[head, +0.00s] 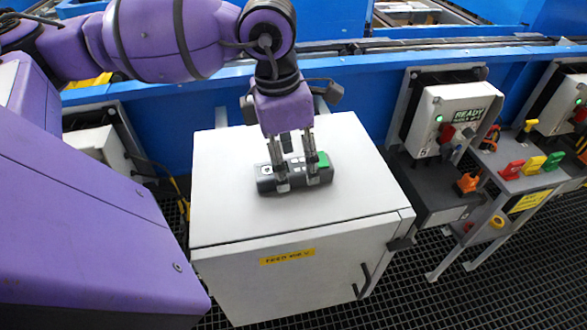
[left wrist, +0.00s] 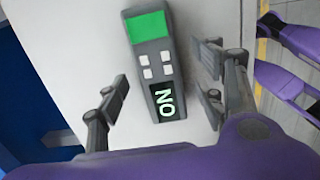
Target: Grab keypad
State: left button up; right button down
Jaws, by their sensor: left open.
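The keypad (head: 297,169) is a dark grey handheld box with a green end and pale buttons. It lies flat on top of a white cabinet (head: 230,160). My left gripper (head: 298,181) points down over it, with the fingers open at its near and far sides. In the left wrist view the keypad (left wrist: 153,72) shows a green panel, several white buttons and a lit display with letters. It lies between the spread fingers of my left gripper (left wrist: 164,85), with gaps on both sides. My right gripper is not in view.
The cabinet has a yellow label and a dark door handle (head: 362,281). A control box marked READY (head: 455,115) stands to the right, beside a grey stand with coloured tags (head: 520,180). A blue conveyor frame (head: 360,95) runs behind. Dark grating covers the floor.

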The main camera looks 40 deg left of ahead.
pick_arm(q)
notch_tip(320, 180, down, 2)
jog(key=shift+w+d+f, duration=0.1)
jog(key=shift+w+f, duration=0.05)
jog(key=c, duration=1.6)
jog(key=shift+o, duration=0.2)
jog(key=shift+r, duration=0.2)
